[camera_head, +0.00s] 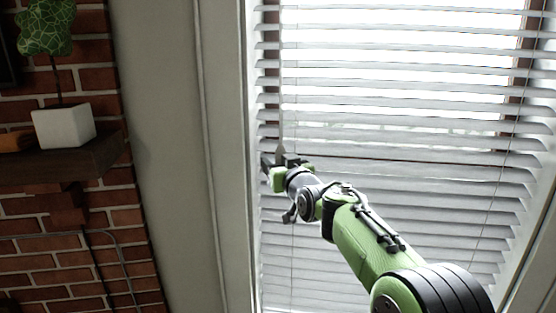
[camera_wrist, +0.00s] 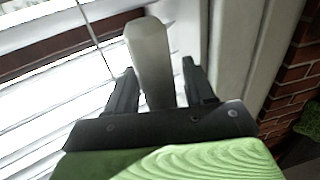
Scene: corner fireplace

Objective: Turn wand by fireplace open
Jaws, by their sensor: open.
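The wand is a pale grey rod (camera_wrist: 149,62) in the wrist view, standing between the two dark fingers of my gripper (camera_wrist: 160,82). The fingers are apart, with a gap on each side of the rod. In the head view my gripper (camera_head: 277,164) is at the left edge of the window blind (camera_head: 400,150), and the wand shows as a small grey tip (camera_head: 280,146) just above it. The blind's slats are tilted with bright gaps between them, mostly in the upper part. The lower part of the wand is hidden by my gripper.
A white window frame (camera_head: 232,200) runs close to the left of my gripper. Further left is a brick wall (camera_head: 100,215) with a dark wooden mantel (camera_head: 75,163), holding a white pot (camera_head: 64,127) with a green plant (camera_head: 46,27). Thin cords hang down the blind.

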